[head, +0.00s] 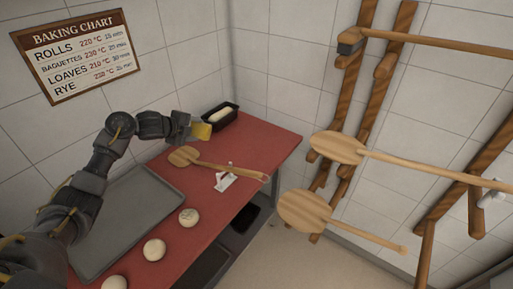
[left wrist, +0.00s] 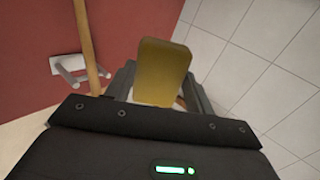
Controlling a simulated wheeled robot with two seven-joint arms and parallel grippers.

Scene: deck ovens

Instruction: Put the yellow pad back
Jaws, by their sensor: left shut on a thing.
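The yellow pad (head: 201,131) is between the fingers of my left gripper (head: 191,130), above the far end of the red counter near the tiled wall. In the left wrist view the pad (left wrist: 162,72) stands out upright from the shut jaws (left wrist: 160,98), and its lower part is hidden by the gripper. A small white holder with two prongs (head: 226,181) is on the counter to the right of the pad, and it also shows in the left wrist view (left wrist: 68,66). My right gripper is not in view.
A dark loaf tin (head: 233,117) with dough stands in the far corner, close to the pad. A wooden peel (head: 215,165) lies on the counter (head: 262,143). A grey tray (head: 125,215) and several dough balls (head: 154,250) are nearer. More peels (head: 338,146) hang at right.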

